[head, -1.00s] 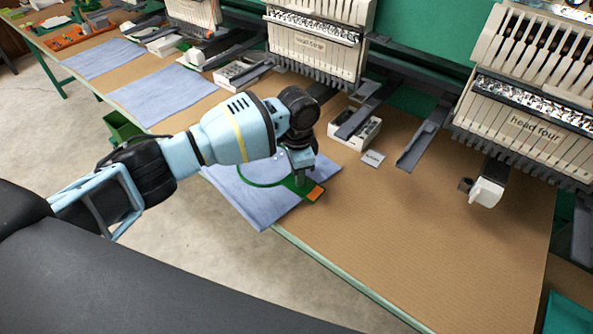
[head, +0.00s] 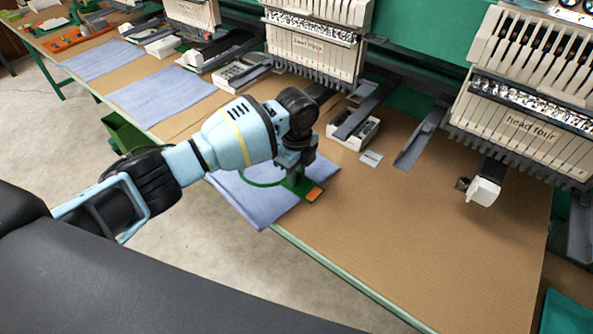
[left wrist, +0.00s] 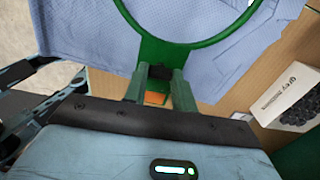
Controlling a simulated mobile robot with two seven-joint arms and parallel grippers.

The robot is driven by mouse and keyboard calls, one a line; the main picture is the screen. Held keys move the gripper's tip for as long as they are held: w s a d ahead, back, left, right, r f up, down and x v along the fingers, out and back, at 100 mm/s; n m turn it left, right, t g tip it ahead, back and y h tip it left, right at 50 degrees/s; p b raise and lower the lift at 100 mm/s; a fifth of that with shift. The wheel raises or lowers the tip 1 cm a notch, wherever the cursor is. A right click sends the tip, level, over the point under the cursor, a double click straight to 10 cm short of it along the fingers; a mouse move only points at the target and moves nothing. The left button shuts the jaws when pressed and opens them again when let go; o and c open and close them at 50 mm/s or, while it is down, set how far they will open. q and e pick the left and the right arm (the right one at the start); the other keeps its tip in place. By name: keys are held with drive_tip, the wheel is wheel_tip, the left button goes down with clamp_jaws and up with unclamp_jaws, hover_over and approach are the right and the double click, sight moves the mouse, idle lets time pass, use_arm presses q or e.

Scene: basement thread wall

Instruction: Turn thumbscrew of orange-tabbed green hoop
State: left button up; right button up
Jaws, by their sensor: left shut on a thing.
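The green hoop (head: 262,184) with its orange tab (head: 314,194) lies on a blue cloth (head: 258,204) near the table's front edge. Its ring (left wrist: 192,44) also shows in the left wrist view, over the cloth. My left gripper (head: 292,176) points down at the bracket end of the hoop, beside the orange tab. In the left wrist view its fingers (left wrist: 160,74) are shut on a small dark thumbscrew (left wrist: 158,71) at the hoop's bracket. Most of the thumbscrew is hidden between the fingers. My right gripper is not in view.
A white box (head: 352,134) with dark contents and a small card (head: 371,159) lie right of my gripper. The embroidery head marked "head four" (head: 525,125) stands at the right. The table's brown surface (head: 420,230) is clear in front of it.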

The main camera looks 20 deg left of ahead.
use_arm(q)
drive_tip(key=m, duration=0.4)
drive_tip(key=shift+m, duration=0.3)
drive_tip(key=m, duration=0.4)
drive_tip(key=shift+f+m+b, duration=0.1)
drive_tip(key=shift+m+b, duration=0.2)
drive_tip(key=shift+b, duration=0.1)
drive_tip(key=m, duration=0.5)
drive_tip(key=shift+b, duration=0.4)
drive_tip(key=shift+m, duration=1.9)
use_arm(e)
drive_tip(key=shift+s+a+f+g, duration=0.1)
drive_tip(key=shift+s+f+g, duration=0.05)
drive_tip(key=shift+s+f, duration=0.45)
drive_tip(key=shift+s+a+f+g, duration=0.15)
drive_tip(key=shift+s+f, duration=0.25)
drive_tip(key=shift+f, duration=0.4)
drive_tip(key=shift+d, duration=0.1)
use_arm(q)
drive_tip(key=o, duration=1)
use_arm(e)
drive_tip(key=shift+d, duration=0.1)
